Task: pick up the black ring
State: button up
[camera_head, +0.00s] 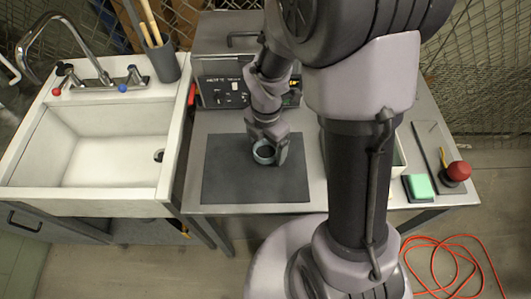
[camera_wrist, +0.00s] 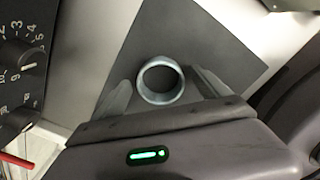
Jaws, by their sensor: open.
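A short round ring (camera_head: 256,154) sits on the dark mat (camera_head: 228,186) on the metal table. It looks grey-blue rather than black, with a dark inside in the head view. In the wrist view the ring (camera_wrist: 160,100) lies between the two fingers, its opening facing the camera. My gripper (camera_head: 269,148) is low over the mat at the ring. In the wrist view my gripper (camera_wrist: 160,92) is open, with one finger on each side of the ring. I cannot tell whether either finger touches it.
A box with dials (camera_head: 222,92) stands behind the mat; its dial panel is close at left in the wrist view (camera_wrist: 22,75). A white sink (camera_head: 85,145) is left. An orange cable (camera_head: 450,245) lies on the floor.

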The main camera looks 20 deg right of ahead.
jog(key=shift+r, duration=0.15)
jog(key=c, duration=1.4)
jog(key=shift+c, duration=0.2)
jog(key=shift+r, duration=0.1)
